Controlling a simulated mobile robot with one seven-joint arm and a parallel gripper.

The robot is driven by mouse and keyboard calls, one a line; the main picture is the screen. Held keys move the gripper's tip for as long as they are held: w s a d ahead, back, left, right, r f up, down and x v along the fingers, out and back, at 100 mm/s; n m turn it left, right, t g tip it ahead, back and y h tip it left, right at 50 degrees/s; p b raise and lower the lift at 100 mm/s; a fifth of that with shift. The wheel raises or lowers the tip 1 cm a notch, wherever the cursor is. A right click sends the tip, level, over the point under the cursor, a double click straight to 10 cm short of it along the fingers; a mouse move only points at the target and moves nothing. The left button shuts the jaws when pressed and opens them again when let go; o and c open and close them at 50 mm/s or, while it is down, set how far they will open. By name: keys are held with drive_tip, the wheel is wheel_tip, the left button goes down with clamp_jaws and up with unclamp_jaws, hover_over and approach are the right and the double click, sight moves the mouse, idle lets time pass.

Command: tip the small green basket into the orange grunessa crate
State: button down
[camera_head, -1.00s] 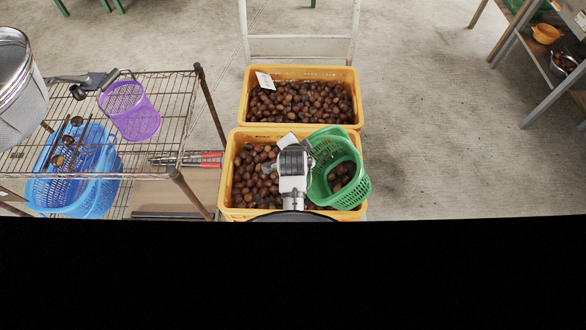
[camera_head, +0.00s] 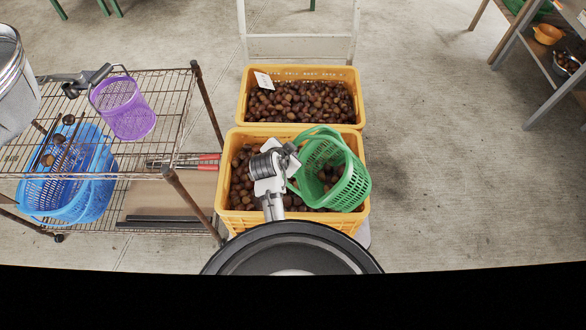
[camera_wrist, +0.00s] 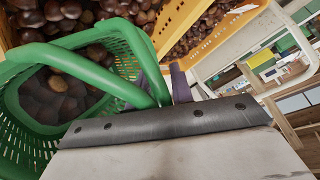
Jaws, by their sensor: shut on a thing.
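The small green basket (camera_head: 350,188) hangs over the right part of the near orange crate (camera_head: 235,217), tilted, with its opening toward the upper left. Dark chestnuts (camera_head: 328,178) show inside the opening. My gripper (camera_head: 292,152) is shut on the basket's green handle, left of the basket. In the wrist view the handle (camera_wrist: 85,68) runs into the jaws (camera_wrist: 168,95), and chestnuts (camera_wrist: 55,92) show inside the basket (camera_wrist: 125,35). The near crate holds many chestnuts (camera_head: 240,185); the basket and my arm hide part of them. I cannot read a crate name.
A second orange crate (camera_head: 350,75) of chestnuts, with a white card (camera_head: 263,80), stands directly behind. A wire rack (camera_head: 180,110) at left holds a purple basket (camera_head: 125,108); a blue basket (camera_head: 70,190) sits lower. The floor at right is clear up to a grey table (camera_head: 545,90).

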drive_tip(key=shift+w+a+f+h+b, duration=0.1)
drive_tip(key=shift+a+f+h+b, duration=0.3)
drive_tip(key=shift+f+b, duration=0.15)
